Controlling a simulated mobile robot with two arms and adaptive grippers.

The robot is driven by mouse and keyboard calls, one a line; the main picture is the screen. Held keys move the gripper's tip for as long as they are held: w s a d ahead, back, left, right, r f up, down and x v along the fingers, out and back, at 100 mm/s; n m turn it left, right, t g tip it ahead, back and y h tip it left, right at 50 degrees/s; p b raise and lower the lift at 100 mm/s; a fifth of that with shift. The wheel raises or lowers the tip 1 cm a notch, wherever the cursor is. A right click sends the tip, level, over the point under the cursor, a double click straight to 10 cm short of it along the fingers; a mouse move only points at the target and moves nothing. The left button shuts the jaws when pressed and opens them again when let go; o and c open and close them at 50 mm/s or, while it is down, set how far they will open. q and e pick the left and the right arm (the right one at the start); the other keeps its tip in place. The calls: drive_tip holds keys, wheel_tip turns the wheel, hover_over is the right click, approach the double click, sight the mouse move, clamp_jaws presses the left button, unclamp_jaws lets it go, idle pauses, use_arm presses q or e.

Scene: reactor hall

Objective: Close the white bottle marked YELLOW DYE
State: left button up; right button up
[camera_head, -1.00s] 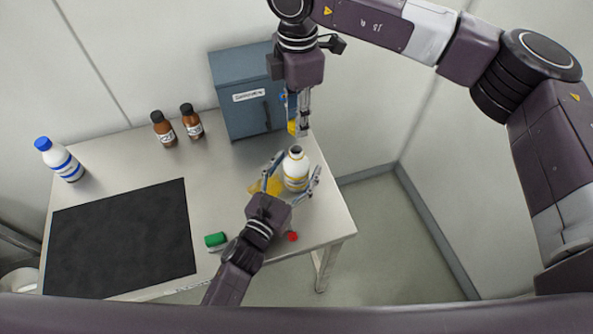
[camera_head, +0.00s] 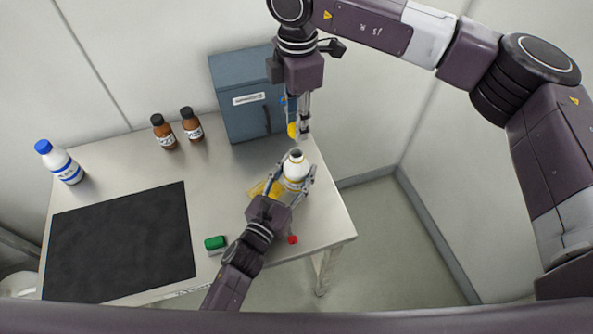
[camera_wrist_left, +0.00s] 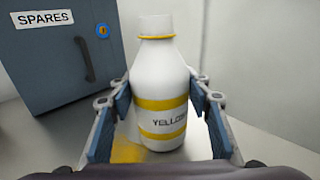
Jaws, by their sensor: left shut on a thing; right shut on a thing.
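The white bottle (camera_head: 295,168) with yellow bands stands near the right edge of the table, its dark mouth open at the top. In the left wrist view the bottle (camera_wrist_left: 160,85) is upright and its label starts with "YELLO"; the rest is cut off by the curve. My left gripper (camera_head: 294,184) is shut on the bottle's body, one finger on each side. My right gripper (camera_head: 299,131) points down behind and above the bottle, shut on a yellow cap (camera_head: 292,130). The cap is apart from the bottle's mouth.
A yellow spill (camera_head: 258,189) lies beside the bottle. A blue-grey SPARES cabinet (camera_head: 240,115) stands behind. A green block (camera_head: 215,243) and a red cap (camera_head: 292,239) lie near the front edge. Brown bottles (camera_head: 164,133), a blue-capped bottle (camera_head: 62,165) and a black mat (camera_head: 120,240) are left.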

hover_over(297, 153)
drive_tip(key=shift+w+f, duration=0.1)
drive_tip(key=shift+f, duration=2.35)
drive_tip(key=shift+f, duration=0.9)
drive_tip(key=shift+f, duration=0.6)
drive_tip(key=m, duration=0.6)
drive_tip(key=shift+m, duration=0.3)
drive_tip(key=o, duration=0.7)
drive_tip(key=shift+c, duration=0.2)
